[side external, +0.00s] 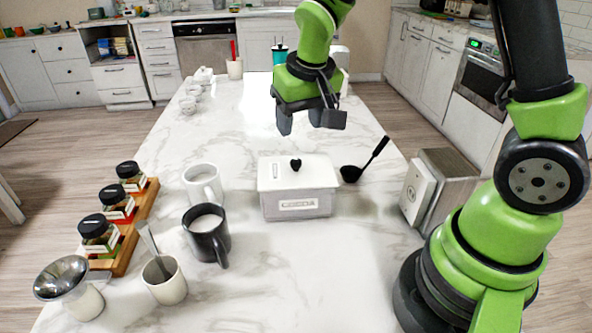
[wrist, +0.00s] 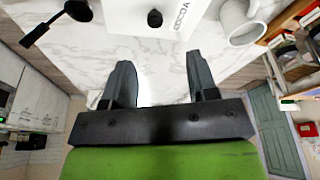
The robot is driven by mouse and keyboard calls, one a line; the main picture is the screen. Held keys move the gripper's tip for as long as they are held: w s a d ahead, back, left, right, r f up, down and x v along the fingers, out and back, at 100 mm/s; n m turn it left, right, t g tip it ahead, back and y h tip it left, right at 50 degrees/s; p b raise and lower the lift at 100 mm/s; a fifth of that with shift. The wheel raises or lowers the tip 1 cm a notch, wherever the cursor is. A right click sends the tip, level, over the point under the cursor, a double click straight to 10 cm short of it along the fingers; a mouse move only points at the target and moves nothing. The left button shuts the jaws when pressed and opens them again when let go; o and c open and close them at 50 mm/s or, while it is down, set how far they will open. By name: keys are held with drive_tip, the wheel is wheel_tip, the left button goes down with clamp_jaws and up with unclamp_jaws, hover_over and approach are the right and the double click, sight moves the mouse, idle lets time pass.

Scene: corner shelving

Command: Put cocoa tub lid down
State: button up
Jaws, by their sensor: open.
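The white cocoa tub (side external: 297,204) stands on the marble counter, with a label on its front. Its white lid (side external: 298,170) with a dark knob (side external: 295,164) sits on top of the tub. In the wrist view the lid (wrist: 130,8) and its knob (wrist: 154,18) show at the top edge, partly cut off. My gripper (side external: 308,125) is open and empty, above the counter and behind the tub, apart from the lid. Its two fingers also show apart in the wrist view (wrist: 163,80).
A black ladle (side external: 364,161) lies right of the tub. A white mug (side external: 203,183) and a black mug (side external: 207,233) stand to its left. A spice rack (side external: 128,232) is at the far left and a metal-sided box (side external: 438,190) at the right.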

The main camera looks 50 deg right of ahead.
hover_over(296, 161)
drive_tip(key=s, duration=0.1)
drive_tip(key=f, duration=0.4)
drive_tip(key=shift+a+f, duration=0.4)
drive_tip(key=x, duration=0.5)
drive_tip(key=shift+s+d+f, duration=0.1)
drive_tip(key=shift+s+d, duration=0.1)
drive_tip(key=c, duration=1)
